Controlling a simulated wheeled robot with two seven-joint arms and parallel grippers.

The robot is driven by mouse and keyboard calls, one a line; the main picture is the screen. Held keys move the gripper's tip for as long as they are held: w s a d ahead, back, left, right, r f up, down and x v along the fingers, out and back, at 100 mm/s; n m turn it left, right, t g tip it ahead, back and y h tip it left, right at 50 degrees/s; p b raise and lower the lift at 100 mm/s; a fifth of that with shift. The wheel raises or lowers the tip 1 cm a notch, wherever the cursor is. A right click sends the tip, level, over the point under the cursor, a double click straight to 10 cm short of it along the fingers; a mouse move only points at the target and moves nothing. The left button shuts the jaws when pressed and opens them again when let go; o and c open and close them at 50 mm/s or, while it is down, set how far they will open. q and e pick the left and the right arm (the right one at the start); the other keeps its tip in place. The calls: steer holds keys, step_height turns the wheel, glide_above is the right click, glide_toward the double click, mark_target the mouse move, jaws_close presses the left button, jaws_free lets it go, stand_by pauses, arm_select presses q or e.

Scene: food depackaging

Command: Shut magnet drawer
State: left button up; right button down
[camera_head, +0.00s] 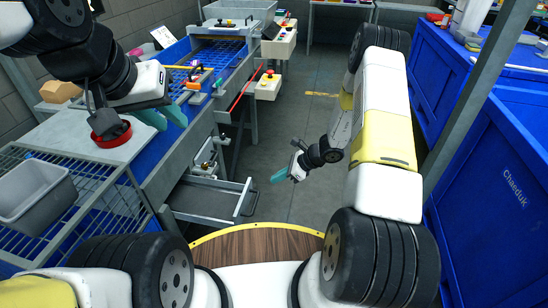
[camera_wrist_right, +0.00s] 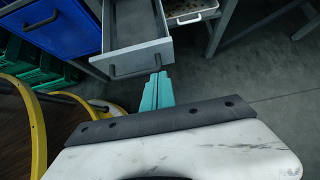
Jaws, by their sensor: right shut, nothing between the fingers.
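The magnet drawer (camera_head: 208,202) is a grey metal drawer. It is pulled out from under the conveyor machine, low in the middle of the head view. In the right wrist view the open drawer (camera_wrist_right: 137,55) is at the top, with a dark bar handle on its front. My right gripper (camera_head: 279,175) is shut and empty, to the right of the drawer front. In the right wrist view its teal fingertips (camera_wrist_right: 158,76) appear just beside the drawer's front corner; I cannot tell whether they touch. My left gripper (camera_head: 172,114) is open and empty above the machine's left side.
The conveyor machine (camera_head: 185,140) stands at the left, with a wire rack (camera_head: 95,195) and a grey bin (camera_head: 35,195) in front. Blue cabinets (camera_head: 500,160) stand at the right. The floor between is clear.

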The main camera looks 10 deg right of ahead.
mark_target(249, 186)
steer(key=a+f, duration=0.1)
steer(key=a, duration=0.1)
steer(key=w+a+f, duration=0.1)
steer(key=a, duration=0.1)
steer(key=w+a+f, duration=0.1)
steer(key=a+f, duration=0.1)
steer(key=a, duration=0.1)
steer(key=shift+w+a+f, duration=0.1)
steer(key=shift+w, duration=0.05)
steer(key=shift+w+a, duration=0.1)
steer(key=shift+a, duration=0.25)
